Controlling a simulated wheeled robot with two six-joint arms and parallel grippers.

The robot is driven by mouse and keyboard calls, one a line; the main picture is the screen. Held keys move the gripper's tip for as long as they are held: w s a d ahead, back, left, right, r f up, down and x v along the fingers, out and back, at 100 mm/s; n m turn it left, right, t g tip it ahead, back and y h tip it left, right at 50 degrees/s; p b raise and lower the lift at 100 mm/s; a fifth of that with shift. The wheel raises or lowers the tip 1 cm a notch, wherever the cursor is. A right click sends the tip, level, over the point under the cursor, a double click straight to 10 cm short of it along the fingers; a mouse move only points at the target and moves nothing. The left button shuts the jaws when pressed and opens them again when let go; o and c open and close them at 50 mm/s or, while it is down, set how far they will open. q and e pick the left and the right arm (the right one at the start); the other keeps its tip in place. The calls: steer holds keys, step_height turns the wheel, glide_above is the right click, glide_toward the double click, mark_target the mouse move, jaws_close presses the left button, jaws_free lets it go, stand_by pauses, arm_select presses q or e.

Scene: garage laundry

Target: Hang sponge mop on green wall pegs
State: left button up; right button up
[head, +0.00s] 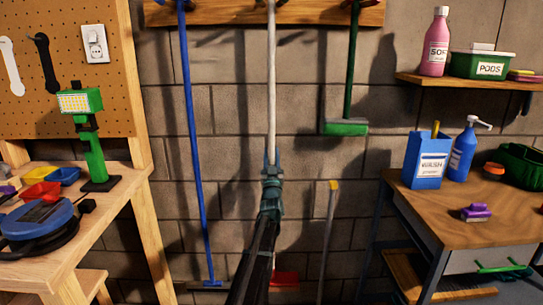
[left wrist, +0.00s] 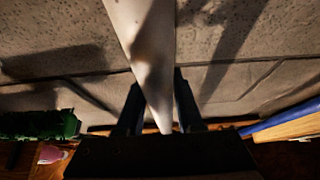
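A long pale grey-white pole (head: 271,85), apparently the sponge mop's handle, stands nearly upright before the block wall. Its top runs out of the head view in front of the wooden peg rail (head: 220,13). My left gripper (head: 272,168) is around the pole low down. In the left wrist view the pole (left wrist: 148,45) runs between both fingers, which seem to close on it. My arm hides what lies below. A red piece (head: 285,278) shows near the floor; I cannot tell whether it belongs to this pole. Dark pegs show on the rail; their colour is unclear. My right gripper is not in view.
A blue pole (head: 190,130) hangs left of the pale pole, and a green-headed brush (head: 345,127) hangs right. A yellow-tipped pole (head: 328,235) stands lower right. A workbench (head: 110,215) flanks the left; a table (head: 430,205) with bottles and a shelf (head: 465,85) flank the right.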

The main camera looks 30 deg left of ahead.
arm_select(q)
steer(key=o, duration=0.3)
steer(key=shift+o, duration=0.2)
steer(key=b+v, duration=0.6)
steer(key=v, duration=0.8)
steer(key=shift+b, duration=0.35)
steer(key=shift+a, duration=0.1)
